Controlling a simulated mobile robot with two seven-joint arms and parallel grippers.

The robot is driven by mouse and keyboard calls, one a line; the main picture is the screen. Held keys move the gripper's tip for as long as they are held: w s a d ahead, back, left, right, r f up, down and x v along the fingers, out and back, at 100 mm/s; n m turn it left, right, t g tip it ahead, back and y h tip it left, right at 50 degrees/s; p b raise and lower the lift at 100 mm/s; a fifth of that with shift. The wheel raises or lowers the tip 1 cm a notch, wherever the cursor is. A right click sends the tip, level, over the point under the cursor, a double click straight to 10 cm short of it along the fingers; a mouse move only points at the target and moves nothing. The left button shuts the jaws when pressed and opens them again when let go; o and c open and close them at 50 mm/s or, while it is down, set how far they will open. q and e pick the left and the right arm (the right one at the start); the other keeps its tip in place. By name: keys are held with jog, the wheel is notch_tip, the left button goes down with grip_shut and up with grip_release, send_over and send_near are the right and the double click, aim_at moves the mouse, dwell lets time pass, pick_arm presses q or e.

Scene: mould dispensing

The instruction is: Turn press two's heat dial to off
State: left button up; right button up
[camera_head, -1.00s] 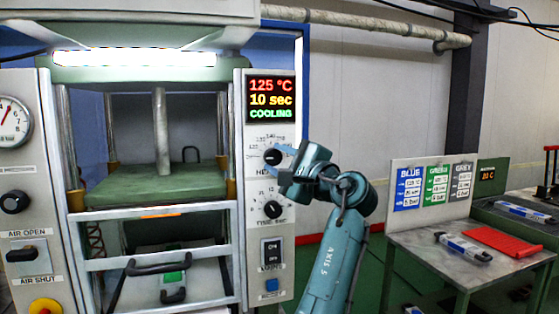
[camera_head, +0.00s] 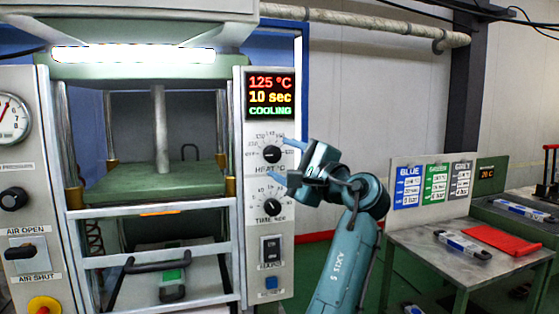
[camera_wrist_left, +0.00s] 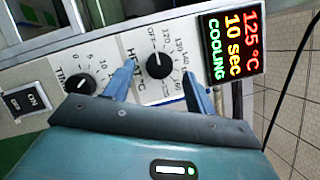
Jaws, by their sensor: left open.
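The heat dial (camera_head: 272,154) is a round black knob on the press's pale control panel, below the display. It also shows in the left wrist view (camera_wrist_left: 160,65), with OFF and temperature marks around it. I cannot tell clearly which mark it points at. My left gripper (camera_head: 285,160) is open and empty in front of it. In the left wrist view its blue fingers (camera_wrist_left: 158,72) stand on either side of the dial, apart from it. The display (camera_head: 270,96) reads 125 °C, 10 sec, COOLING. My right gripper is out of view.
The time dial (camera_head: 272,208) sits just below, with a black switch (camera_head: 270,249) and a blue button (camera_head: 271,283) under it. The press's metal frame is at left. A table (camera_head: 420,245) with a red flat piece (camera_head: 503,239) stands at right.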

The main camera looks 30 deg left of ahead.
pick_arm(q)
jog(key=b+v, duration=0.1)
jog(key=v, duration=1)
jog(key=shift+b, duration=0.3)
jog(key=shift+a, duration=0.1)
